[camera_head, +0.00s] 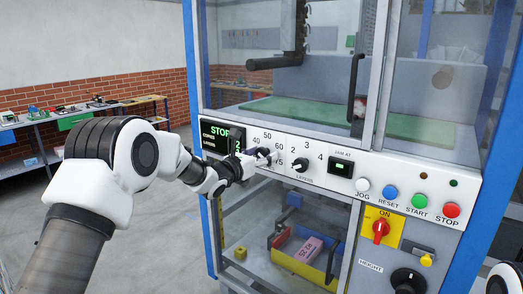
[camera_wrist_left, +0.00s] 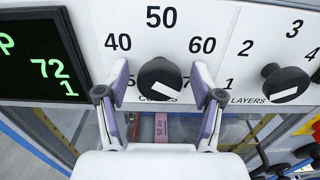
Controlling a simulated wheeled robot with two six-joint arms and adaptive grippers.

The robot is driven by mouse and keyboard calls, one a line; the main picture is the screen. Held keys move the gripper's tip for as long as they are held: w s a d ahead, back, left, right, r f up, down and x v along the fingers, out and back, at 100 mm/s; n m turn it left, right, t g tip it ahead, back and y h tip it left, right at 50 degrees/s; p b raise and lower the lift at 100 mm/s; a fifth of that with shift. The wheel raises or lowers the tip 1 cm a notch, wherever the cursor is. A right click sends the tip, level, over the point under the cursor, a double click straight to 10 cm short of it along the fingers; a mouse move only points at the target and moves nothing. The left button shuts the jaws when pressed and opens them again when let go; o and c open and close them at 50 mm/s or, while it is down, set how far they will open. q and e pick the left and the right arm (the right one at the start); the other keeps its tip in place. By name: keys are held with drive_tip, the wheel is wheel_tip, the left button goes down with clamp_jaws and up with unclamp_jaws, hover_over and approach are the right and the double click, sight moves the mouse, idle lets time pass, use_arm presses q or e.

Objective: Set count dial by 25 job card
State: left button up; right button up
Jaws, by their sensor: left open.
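The black count dial (camera_wrist_left: 160,77) sits on the white panel, with 40, 50 and 60 printed around it. Its white mark lies on the lower right side of the knob. My left gripper (camera_wrist_left: 160,88) is open, with one finger on each side of the dial; I cannot tell if they touch it. In the head view my left gripper (camera_head: 258,156) covers most of the dial. A pink card (camera_head: 306,251), apparently the job card, lies in the lower bay, and part of it shows in the wrist view (camera_wrist_left: 161,127).
The display (camera_wrist_left: 42,60) reads 72 and 1. The layers dial (camera_wrist_left: 285,82) is to the right. The JOG (camera_head: 362,185), RESET (camera_head: 390,192), START (camera_head: 419,201) and STOP (camera_head: 452,210) buttons and a red switch (camera_head: 380,230) lie farther right. Open floor is left of the machine.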

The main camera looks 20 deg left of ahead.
use_arm(q)
drive_tip(key=c, duration=1.1)
drive_tip(key=shift+c, duration=0.2)
drive_tip(key=shift+f, duration=0.1)
